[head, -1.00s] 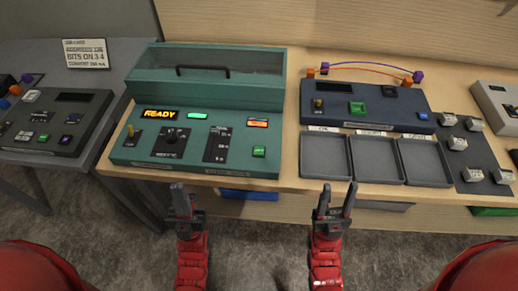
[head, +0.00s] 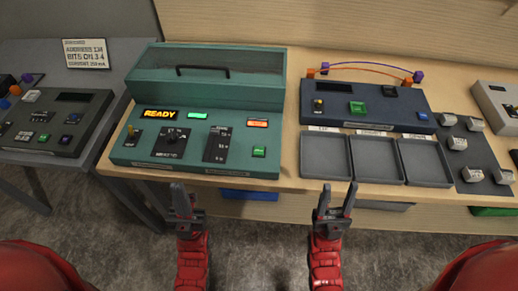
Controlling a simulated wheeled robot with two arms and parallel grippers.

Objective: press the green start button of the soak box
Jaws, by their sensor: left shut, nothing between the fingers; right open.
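The soak box (head: 140,155) is the teal console with a handled lid on the table, left of centre. A green lit strip (head: 197,115) and an orange lit one (head: 257,123) are above. My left gripper (head: 179,188) is shut and empty, in front of the box's front edge and left of the button. My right gripper (head: 338,186) is open and empty, in front of the grey trays. Neither gripper touches anything.
A blue console (head: 367,112) with its own green button and looped wires stands to the right, behind three empty grey trays (head: 325,156). A dark console (head: 52,121) and a sign (head: 86,53) are on the grey table at left. The floor in front is clear.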

